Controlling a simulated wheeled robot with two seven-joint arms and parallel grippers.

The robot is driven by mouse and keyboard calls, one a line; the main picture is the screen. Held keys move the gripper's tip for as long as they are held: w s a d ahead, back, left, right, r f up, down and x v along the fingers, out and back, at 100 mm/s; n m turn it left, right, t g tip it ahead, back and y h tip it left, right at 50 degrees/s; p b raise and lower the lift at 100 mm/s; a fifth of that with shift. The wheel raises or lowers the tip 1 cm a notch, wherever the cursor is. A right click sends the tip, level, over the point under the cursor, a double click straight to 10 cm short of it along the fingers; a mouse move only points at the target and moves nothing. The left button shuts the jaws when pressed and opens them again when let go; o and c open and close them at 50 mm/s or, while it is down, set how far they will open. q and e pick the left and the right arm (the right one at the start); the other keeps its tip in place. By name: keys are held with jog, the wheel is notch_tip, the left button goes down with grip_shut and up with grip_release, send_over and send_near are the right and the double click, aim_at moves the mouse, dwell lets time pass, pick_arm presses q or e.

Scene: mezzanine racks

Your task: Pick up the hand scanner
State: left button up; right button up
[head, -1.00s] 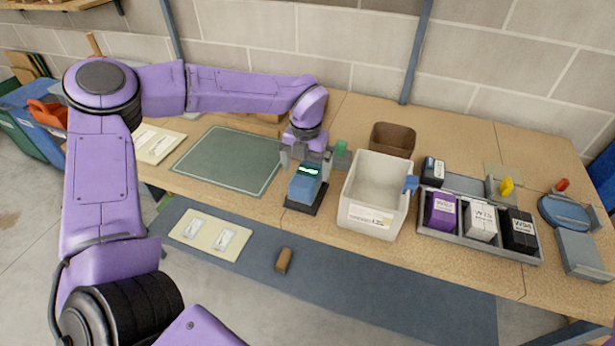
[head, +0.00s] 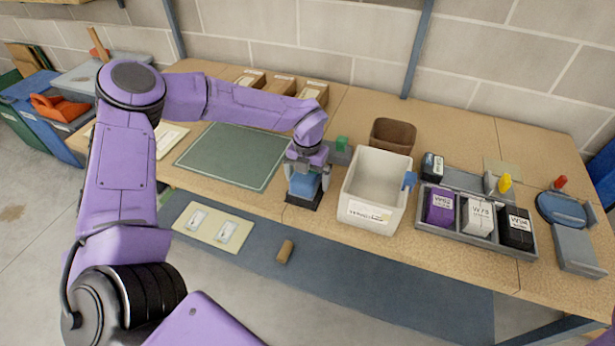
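The blue hand scanner (head: 304,187) stands in a black cradle (head: 301,202) near the table's front edge, left of the white bin. My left gripper (head: 306,174) has come down over it from above, with its grey fingers beside the scanner's upper part. The gripper hides the scanner's top and its lit display. Whether the fingers press on the scanner or stand slightly apart from it I cannot tell. My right gripper is not in view.
A white bin (head: 361,211) stands close to the right of the scanner, with a brown bin (head: 393,136) behind it. A grey tray (head: 470,232) with labelled boxes is further right. A green mat (head: 231,156) lies left. A green-topped item (head: 342,144) stands close behind the gripper.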

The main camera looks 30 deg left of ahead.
pick_arm(q)
jog(key=c, duration=1.2)
